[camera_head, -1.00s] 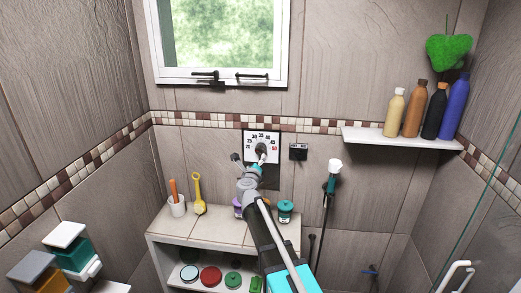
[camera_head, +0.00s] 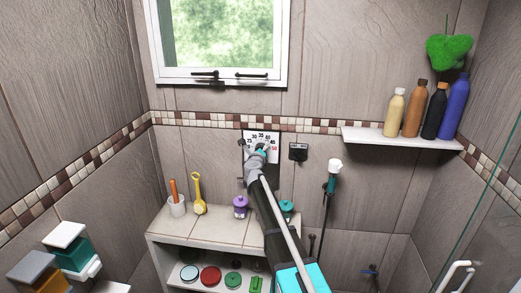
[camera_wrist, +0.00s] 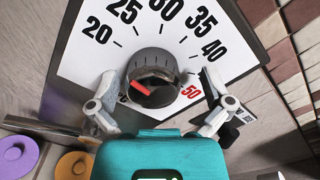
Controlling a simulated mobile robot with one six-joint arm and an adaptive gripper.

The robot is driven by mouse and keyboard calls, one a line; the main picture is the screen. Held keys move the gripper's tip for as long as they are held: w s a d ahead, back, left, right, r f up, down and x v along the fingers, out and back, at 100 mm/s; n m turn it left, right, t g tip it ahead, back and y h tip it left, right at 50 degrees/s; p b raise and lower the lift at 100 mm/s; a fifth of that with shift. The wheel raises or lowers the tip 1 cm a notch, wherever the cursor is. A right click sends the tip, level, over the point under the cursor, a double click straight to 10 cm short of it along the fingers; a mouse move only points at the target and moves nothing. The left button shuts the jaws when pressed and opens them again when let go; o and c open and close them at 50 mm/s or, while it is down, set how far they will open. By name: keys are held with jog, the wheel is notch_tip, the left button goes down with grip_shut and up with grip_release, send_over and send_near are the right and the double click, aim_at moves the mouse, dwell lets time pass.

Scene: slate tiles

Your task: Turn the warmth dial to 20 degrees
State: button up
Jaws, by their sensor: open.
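The warmth dial is a dark round knob (camera_wrist: 157,68) on a white face (camera_wrist: 84,58) with black numbers from 20 to 40 and a red 50. A red pointer mark (camera_wrist: 140,88) shows on the lower left part of the knob; I cannot tell exactly which number it points to. My gripper (camera_wrist: 155,84) is open in the wrist view, with one finger on each side of the knob. I cannot tell whether the fingers touch it. In the head view the dial face (camera_head: 250,137) is on the wall, its knob hidden behind my gripper (camera_head: 259,149).
A small black fixture (camera_head: 298,152) is on the wall right of the dial. A hand shower (camera_head: 334,168) hangs further right. A shelf (camera_head: 390,138) holds several bottles.

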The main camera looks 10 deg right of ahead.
jog(key=shift+w+f, duration=0.1)
jog(key=c, duration=1.1)
jog(key=shift+d, duration=0.1)
dwell(0.6)
jog(key=o, duration=1.1)
jog(key=shift+d, duration=0.15)
jog(key=shift+a, duration=0.2)
jog(key=shift+s+a, duration=0.1)
jog(key=shift+s, duration=0.15)
